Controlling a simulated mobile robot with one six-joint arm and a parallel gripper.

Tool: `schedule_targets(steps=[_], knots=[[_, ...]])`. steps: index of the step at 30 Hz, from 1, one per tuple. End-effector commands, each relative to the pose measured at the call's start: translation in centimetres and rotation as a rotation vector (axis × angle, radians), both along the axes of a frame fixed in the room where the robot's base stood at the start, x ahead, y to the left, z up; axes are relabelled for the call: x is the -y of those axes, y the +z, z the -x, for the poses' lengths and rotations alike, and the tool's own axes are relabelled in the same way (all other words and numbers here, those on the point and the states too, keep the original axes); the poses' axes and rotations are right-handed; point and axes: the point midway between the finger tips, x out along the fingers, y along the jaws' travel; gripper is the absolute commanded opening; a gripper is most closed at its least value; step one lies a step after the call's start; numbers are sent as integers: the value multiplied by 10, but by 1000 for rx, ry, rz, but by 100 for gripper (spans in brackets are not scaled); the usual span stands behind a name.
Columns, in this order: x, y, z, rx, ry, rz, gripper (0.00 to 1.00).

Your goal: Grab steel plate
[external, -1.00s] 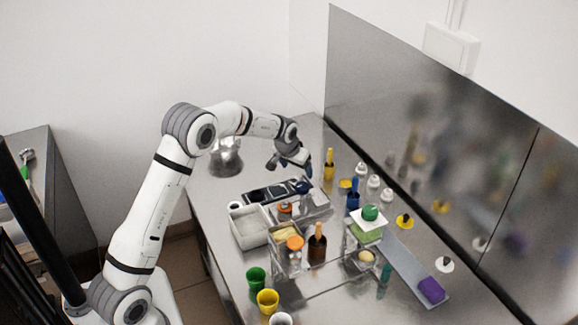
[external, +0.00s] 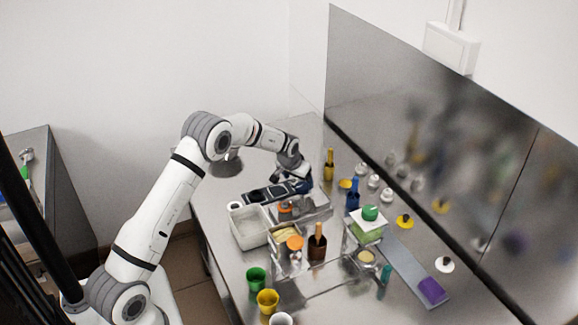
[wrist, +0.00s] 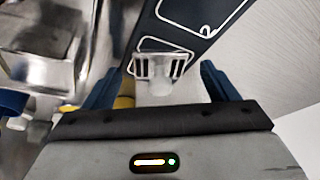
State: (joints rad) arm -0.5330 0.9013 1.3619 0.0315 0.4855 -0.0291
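My gripper (external: 301,184) is low over the steel table, at the right end of a dark panel (external: 268,193) with pale outlined cutouts. In the wrist view its two blue fingers (wrist: 160,82) are apart, with a pale slotted piece (wrist: 162,68) showing between them; I cannot tell whether they touch it. The dark panel (wrist: 192,20) shows beyond the fingers. A long flat grey plate (external: 405,262) lies on the table at the right, away from my gripper, with a purple block (external: 432,291) on its near end. I cannot tell for sure which is the steel plate.
Green (external: 256,278) and yellow (external: 268,300) cups are in front. A steel panel backs the table.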

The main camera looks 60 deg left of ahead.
Motion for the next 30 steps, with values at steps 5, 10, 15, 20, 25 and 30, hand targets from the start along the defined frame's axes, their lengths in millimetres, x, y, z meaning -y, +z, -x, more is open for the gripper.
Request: schedule_targets(steps=[5,10,15,20,25,30], knots=[[0,0,0,0,0,0,66],[0,0,0,0,0,0,52],[0,0,0,0,0,0,38],[0,1,0,0,0,0,29],[0,1,0,0,0,0,29],[0,19,-1,3,0,-2,25]])
